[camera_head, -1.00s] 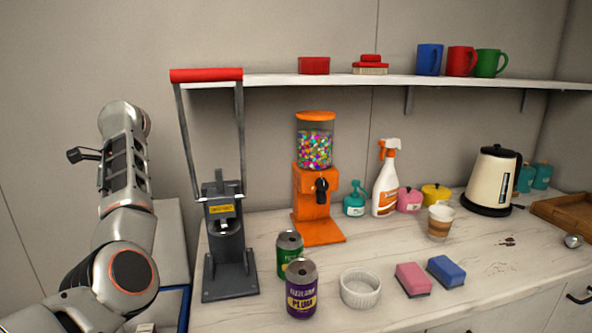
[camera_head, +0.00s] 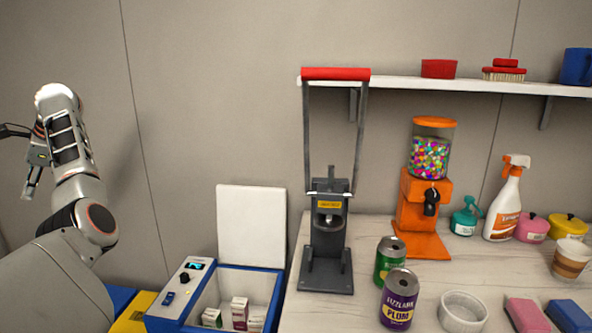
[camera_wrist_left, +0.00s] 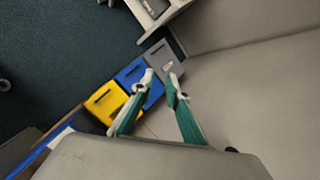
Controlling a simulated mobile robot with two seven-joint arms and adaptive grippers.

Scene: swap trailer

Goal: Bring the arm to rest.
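My left arm stands raised at the left edge of the head view. Its left gripper (camera_head: 14,163) is up against bare wall, with its fingers spread apart and nothing between them. In the left wrist view the two green-and-white fingers of the gripper (camera_wrist_left: 160,80) show with a gap between the tips and hold nothing. My right gripper is not in view.
The can crusher (camera_head: 325,240), green can (camera_head: 389,262), purple can (camera_head: 399,300) and candy dispenser (camera_head: 423,205) stand on the counter. An open cooler box (camera_head: 172,298) lies lower left. Yellow (camera_wrist_left: 105,102) and blue (camera_wrist_left: 135,75) bins sit below the gripper.

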